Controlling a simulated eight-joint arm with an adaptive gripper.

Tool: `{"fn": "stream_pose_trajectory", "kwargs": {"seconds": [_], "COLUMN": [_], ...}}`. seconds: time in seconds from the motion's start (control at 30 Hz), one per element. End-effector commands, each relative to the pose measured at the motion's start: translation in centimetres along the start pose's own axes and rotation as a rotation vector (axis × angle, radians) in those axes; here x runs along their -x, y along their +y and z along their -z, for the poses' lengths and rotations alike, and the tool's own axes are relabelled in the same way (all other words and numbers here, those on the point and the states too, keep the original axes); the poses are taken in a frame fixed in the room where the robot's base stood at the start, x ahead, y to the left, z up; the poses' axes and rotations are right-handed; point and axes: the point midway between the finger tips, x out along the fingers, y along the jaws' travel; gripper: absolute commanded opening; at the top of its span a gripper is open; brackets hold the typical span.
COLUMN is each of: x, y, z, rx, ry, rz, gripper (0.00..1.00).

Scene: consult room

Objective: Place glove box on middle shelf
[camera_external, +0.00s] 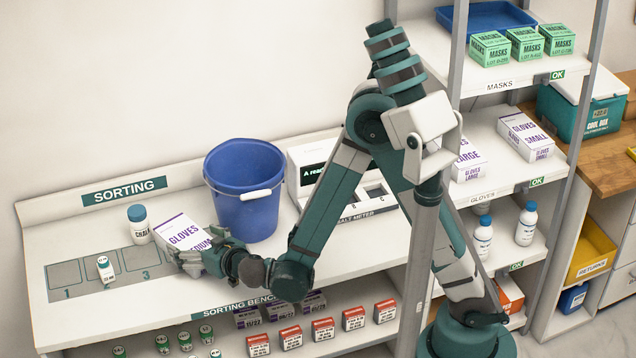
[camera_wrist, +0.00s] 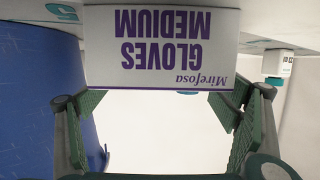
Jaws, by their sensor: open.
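The white glove box (camera_external: 176,228) with purple "GLOVES MEDIUM" lettering stands on the sorting bench, left of the blue bucket. In the wrist view the box (camera_wrist: 160,72) appears upside down at the top centre. My gripper (camera_external: 203,262) is at the box's near side. In the wrist view my gripper (camera_wrist: 158,108) is open, with one finger near each side edge of the box; I cannot tell whether they touch it. The middle shelf (camera_external: 481,192), labelled "GLOVES", carries a "GLOVES LARGE" box (camera_external: 467,163) and a "GLOVES SMALL" box (camera_external: 526,136), with a gap between them.
A blue bucket (camera_external: 243,190) stands close right of the box; it also fills the wrist view's left side (camera_wrist: 40,100). Rack posts (camera_external: 456,50) flank the shelf opening.

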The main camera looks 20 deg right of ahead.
Motion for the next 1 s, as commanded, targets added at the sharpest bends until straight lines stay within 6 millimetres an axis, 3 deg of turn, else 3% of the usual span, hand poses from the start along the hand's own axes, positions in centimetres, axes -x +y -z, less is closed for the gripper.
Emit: {"fn": "stream_pose_trajectory", "kwargs": {"seconds": [0.2, 0.77, 1.0], "x": [-1.9, -2.0, -2.0], "y": [0.0, 0.0, 0.0], "z": [0.0, 0.0, 0.0], "rx": [-0.001, 0.000, 0.000], "ry": [0.000, 0.000, 0.000], "rz": [-0.001, 0.000, 0.000], "gripper": [0.87, 0.87, 0.60]}}
